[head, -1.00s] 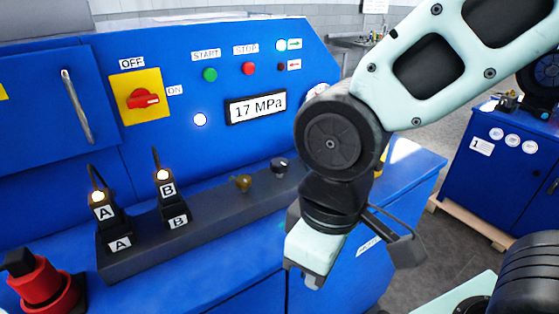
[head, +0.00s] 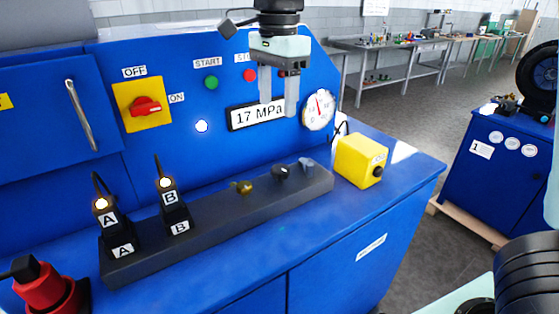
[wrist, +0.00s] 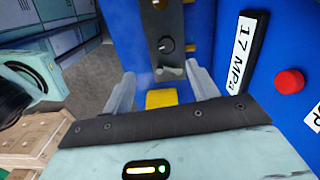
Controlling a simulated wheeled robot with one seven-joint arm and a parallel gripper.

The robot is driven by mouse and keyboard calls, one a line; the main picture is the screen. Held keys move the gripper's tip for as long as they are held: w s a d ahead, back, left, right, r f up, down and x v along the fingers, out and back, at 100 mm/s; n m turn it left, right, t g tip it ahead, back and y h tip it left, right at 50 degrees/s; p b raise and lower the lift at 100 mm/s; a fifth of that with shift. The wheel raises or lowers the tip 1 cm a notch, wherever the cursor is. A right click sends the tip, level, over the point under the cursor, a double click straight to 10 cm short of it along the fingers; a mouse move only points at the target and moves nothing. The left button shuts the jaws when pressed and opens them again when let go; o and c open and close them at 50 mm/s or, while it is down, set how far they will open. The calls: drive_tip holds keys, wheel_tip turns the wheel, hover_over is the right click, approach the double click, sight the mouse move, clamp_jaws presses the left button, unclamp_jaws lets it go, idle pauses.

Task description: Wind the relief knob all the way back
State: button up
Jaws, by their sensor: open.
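On top of the dark manifold bar (head: 215,214) are a brass knob (head: 242,187), a black round knob (head: 281,172) and a grey fitting (head: 307,164). No label shows which one is the relief knob. The black knob also shows in the wrist view (wrist: 166,45), beyond my fingertips. My gripper (head: 278,108) is open and empty, fingers pointing down, above the bar's right part in the picture and in front of the pressure display (head: 252,117), which reads 17 MPa. The round gauge (head: 319,110) is just right of the fingers.
A yellow box (head: 360,161) with a black button stands right of the bar. Plugs A (head: 116,231) and B (head: 172,207) stand at the bar's left with cables. A red switch (head: 145,106) is on the panel.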

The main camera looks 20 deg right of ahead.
sight(280, 168)
drive_tip(key=shift+m, duration=0.9)
drive_tip(key=f, duration=0.5)
drive_tip(key=w+f+p, duration=0.1)
drive_tip(key=f, duration=0.4)
drive_tip(key=d+f+p, duration=0.1)
drive_tip(key=f, duration=0.5)
drive_tip(key=shift+w, duration=0.2)
drive_tip(key=shift+c, duration=0.3)
drive_tip(key=c, duration=0.9)
